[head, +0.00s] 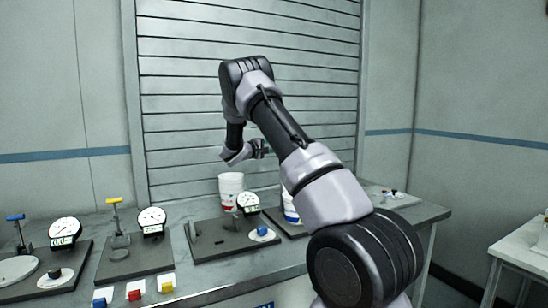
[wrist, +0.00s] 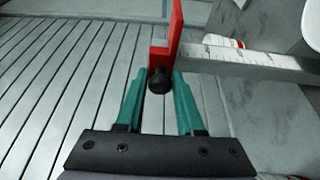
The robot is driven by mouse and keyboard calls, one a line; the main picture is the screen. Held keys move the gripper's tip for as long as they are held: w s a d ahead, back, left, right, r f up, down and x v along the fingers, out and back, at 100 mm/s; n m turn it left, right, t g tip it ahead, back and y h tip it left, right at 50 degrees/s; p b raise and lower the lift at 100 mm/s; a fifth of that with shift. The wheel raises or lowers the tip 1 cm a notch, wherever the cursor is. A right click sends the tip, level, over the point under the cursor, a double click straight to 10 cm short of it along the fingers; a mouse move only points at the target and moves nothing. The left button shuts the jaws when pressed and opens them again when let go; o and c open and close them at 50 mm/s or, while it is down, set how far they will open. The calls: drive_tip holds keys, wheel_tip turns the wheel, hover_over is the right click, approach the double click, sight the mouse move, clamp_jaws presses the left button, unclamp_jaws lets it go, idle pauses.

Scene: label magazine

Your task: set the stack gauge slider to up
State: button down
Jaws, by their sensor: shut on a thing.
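The stack gauge slider (wrist: 176,30) is a red upright piece with a black knob (wrist: 160,80) in the wrist view. It sits on a pale bar with ruled marks (wrist: 245,62), which runs off to the right. My gripper (wrist: 159,76) has its teal fingers on both sides of the black knob and is shut on it. The slider is near the left end of the visible bar. In the head view my arm bends down over the bench, and I cannot make out the slider or the gripper's fingertips there.
A white stack with red print (head: 231,190) stands on the grey bench. Another with a blue band (head: 291,211) is partly behind my arm. Dials (head: 152,219), levers and coloured buttons (head: 134,291) line the bench. A slatted wall (head: 180,110) stands behind.

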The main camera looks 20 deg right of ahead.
drive_tip(key=shift+r, duration=0.3)
drive_tip(key=c, duration=0.6)
unclamp_jaws()
drive_tip(key=shift+r, duration=0.1)
drive_tip(key=v, duration=1)
drive_tip(key=shift+s+a, duration=0.2)
drive_tip(key=shift+a, duration=0.15)
